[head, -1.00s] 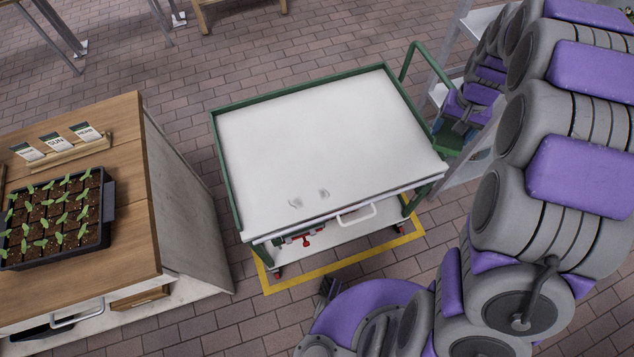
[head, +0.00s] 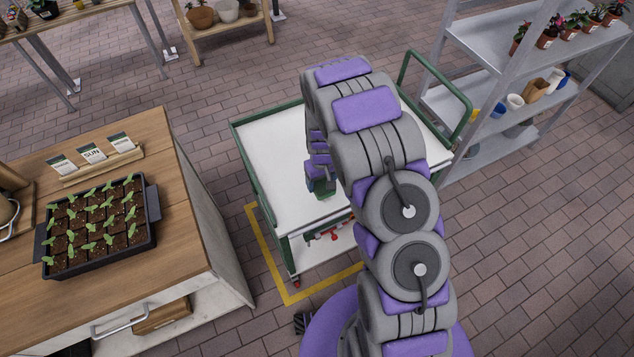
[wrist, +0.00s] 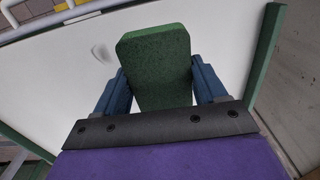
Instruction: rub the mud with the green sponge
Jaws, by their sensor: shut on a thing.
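The green sponge (wrist: 155,66) is a dark green block between the two blue fingers of my gripper (wrist: 158,82) in the wrist view. My gripper is shut on it. In the head view the gripper (head: 321,187) and a bit of green show over the white top of the cart (head: 270,150), mostly hidden by my arm. A faint grey mud smudge (wrist: 100,53) lies on the white top, left of the sponge in the wrist view. I cannot tell whether the sponge touches the top. My arm hides the mud in the head view.
The cart has raised green edges and a green handle (head: 452,90). A wooden bench with a seedling tray (head: 150,215) stands at the left. A grey shelf (head: 480,60) with pots stands at the right. Brick floor lies between them.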

